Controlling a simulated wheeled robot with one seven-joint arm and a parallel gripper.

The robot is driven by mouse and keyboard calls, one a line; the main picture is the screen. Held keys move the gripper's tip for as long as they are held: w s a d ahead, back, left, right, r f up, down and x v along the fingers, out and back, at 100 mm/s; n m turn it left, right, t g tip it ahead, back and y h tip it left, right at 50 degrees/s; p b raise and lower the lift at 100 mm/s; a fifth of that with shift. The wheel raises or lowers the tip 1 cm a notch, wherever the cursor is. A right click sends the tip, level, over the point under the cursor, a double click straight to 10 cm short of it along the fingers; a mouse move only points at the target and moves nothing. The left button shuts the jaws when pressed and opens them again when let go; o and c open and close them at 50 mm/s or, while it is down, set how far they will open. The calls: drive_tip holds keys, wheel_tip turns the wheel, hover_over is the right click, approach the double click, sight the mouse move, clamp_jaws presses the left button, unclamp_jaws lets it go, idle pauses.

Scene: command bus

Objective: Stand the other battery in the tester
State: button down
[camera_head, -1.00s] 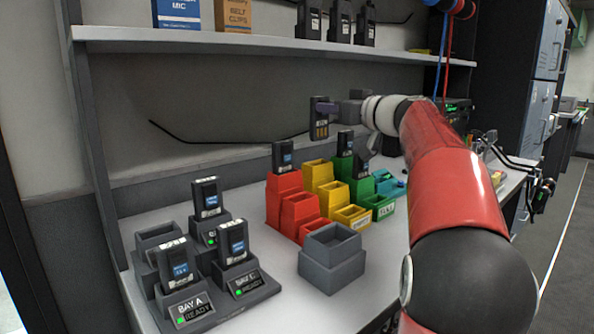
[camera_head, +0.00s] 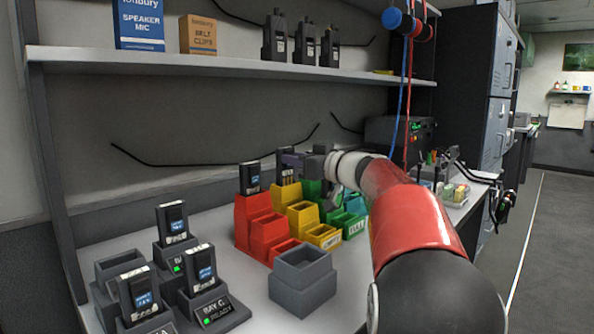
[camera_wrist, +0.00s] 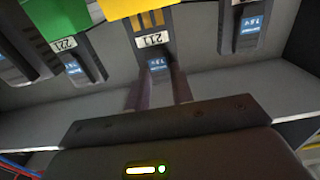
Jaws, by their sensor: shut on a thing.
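My gripper (camera_head: 300,160) is shut on a dark battery (camera_head: 283,154), held upright above the rear yellow bin (camera_head: 285,192). In the wrist view my gripper's fingers (camera_wrist: 160,82) grip this battery (camera_wrist: 150,40), marked 211. Its gold contacts show against the yellow bin (camera_wrist: 128,7), apparently outside the slot. One battery (camera_head: 249,178) stands in the rear red bin (camera_head: 253,207). Another battery (camera_wrist: 80,60), marked 221, is by the green bin (camera_wrist: 55,20); my gripper hides it in the head view. I cannot tell which thing is the tester; a black device (camera_head: 410,132) with a green display stands behind.
An empty grey box (camera_head: 302,285) stands in front of the coloured bins. A shelf (camera_head: 220,62) with radios runs above my gripper.

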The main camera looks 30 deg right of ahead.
wheel_tip(320, 180, down, 2)
drive_tip(key=shift+f+b, duration=0.2)
drive_tip(key=shift+b, duration=0.45)
drive_tip(key=shift+r, duration=0.15)
drive_tip(key=c, duration=1.2)
unclamp_jaws()
drive_tip(key=shift+p, duration=0.75)
drive_tip(key=b+v, duration=0.3)
drive_tip(key=v, duration=0.4)
drive_tip(key=shift+s+f, duration=0.3)
drive_tip(key=shift+s, duration=0.15)
